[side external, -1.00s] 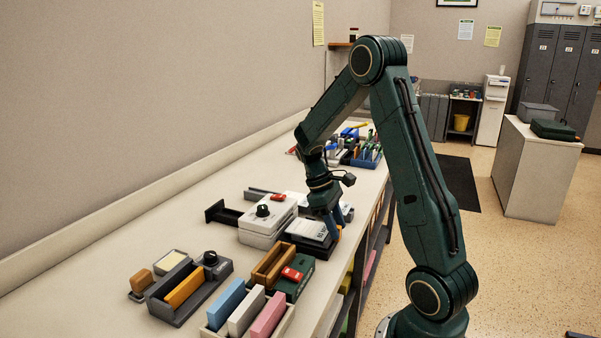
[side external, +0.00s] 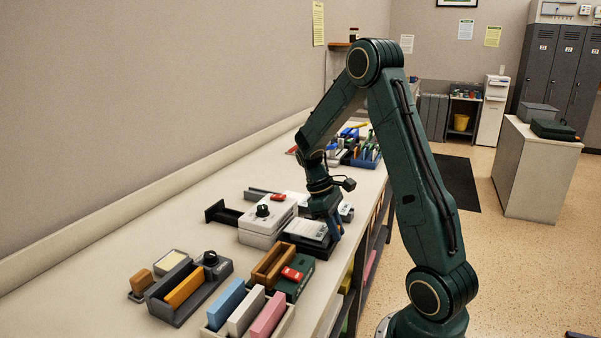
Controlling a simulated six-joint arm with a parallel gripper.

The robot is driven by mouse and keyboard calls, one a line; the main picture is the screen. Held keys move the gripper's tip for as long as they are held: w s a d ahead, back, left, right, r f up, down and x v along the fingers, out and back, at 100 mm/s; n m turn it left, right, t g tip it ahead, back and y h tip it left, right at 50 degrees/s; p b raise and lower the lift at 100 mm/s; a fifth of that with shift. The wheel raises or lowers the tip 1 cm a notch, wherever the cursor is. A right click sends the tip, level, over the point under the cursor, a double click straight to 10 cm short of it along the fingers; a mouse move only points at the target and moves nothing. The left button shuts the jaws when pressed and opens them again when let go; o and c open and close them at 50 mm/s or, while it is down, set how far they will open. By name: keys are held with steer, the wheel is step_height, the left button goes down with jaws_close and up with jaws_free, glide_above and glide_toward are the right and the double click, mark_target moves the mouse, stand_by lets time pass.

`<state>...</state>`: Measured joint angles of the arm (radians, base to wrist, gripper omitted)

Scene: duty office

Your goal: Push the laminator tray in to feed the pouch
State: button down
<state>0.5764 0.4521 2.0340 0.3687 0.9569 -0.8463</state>
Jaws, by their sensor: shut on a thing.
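The laminator (side external: 262,227) is a white box on the bench with a dark green knob and a red switch on top. Its dark tray (side external: 310,246) sticks out on the right side, with a pale printed pouch (side external: 306,229) lying on it. My gripper (side external: 336,234) points down at the tray's outer right end and is shut on the tray there. The fingers hide the exact spot they grip. A dark piece (side external: 222,213) stands out on the laminator's left side.
A green box with a wooden tray (side external: 273,262) and red item stands in front of the laminator. Nearer are a grey holder (side external: 180,300) and a bin of coloured blocks (side external: 248,312). Organisers with pens (side external: 362,155) stand behind. The bench's left strip is clear.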

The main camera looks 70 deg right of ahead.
mark_target(324, 232)
steer(key=shift+w, duration=1.6)
steer(key=c, duration=1.4)
jaws_free()
steer(key=shift+o, duration=0.2)
steer(key=shift+r, duration=0.15)
steer(key=v, duration=1.3)
steer(key=shift+w, duration=0.15)
steer(key=shift+r, duration=0.15)
